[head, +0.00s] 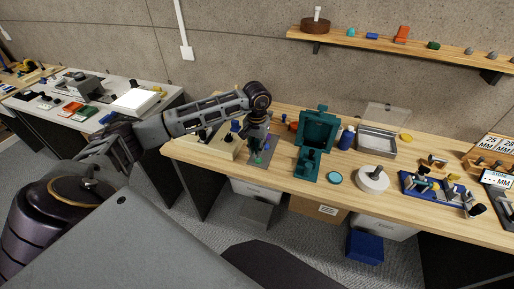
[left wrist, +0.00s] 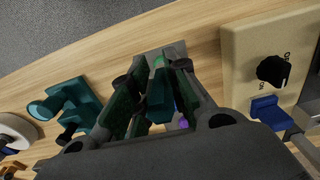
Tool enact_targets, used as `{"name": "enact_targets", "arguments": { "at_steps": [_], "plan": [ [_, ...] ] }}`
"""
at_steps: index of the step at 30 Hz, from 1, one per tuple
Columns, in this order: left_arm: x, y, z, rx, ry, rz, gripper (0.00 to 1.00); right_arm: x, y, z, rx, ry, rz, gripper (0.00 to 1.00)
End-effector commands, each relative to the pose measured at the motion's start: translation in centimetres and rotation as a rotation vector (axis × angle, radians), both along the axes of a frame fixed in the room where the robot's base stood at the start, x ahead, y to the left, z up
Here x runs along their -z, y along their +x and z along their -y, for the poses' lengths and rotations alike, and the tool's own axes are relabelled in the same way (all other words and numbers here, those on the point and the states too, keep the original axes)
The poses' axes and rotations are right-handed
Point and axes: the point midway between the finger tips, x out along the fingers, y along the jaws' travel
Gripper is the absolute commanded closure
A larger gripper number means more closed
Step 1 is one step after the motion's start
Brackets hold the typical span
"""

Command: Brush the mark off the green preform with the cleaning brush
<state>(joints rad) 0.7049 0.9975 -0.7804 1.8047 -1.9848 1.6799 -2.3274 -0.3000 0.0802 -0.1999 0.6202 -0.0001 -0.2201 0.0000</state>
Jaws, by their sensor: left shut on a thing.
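My left gripper (head: 256,143) reaches down over a small grey plate (head: 264,166) on the wooden bench. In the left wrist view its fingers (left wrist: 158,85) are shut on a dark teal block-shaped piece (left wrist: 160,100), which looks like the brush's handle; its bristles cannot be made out. A brighter green piece (left wrist: 159,62), seemingly the green preform, shows just beyond the teal piece. In the head view a small green spot (head: 258,160) shows on the plate below the gripper. Whether brush and preform touch cannot be told. No mark can be made out. My right gripper is out of view.
A teal machine (head: 316,132) stands right of the plate, a beige switch box (head: 224,146) left of it. A purple piece (left wrist: 183,124) lies near the fingers. A blue bottle (head: 346,138), a clear-lidded tray (head: 377,143) and a white round wheel (head: 372,179) are farther right.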

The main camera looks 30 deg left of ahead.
Motion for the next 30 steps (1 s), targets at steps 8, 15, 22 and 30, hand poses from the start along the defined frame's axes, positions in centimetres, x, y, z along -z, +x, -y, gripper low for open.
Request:
{"name": "enact_targets", "arguments": {
  "at_steps": [8,15,22,30],
  "plan": [
    [0.0,0.0,0.0,0.0,0.0,0.0,1.0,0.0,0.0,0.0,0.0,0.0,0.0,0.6],
    [0.1,0.2,0.0,0.0,0.0,0.0,1.0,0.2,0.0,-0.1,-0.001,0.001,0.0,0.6],
    [0.1,0.7,-0.1,0.0,-0.001,0.001,1.0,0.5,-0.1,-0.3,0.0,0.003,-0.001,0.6],
    [0.2,1.1,-0.2,-0.001,0.0,0.0,1.0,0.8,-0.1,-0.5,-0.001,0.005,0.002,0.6]
  ]
}}
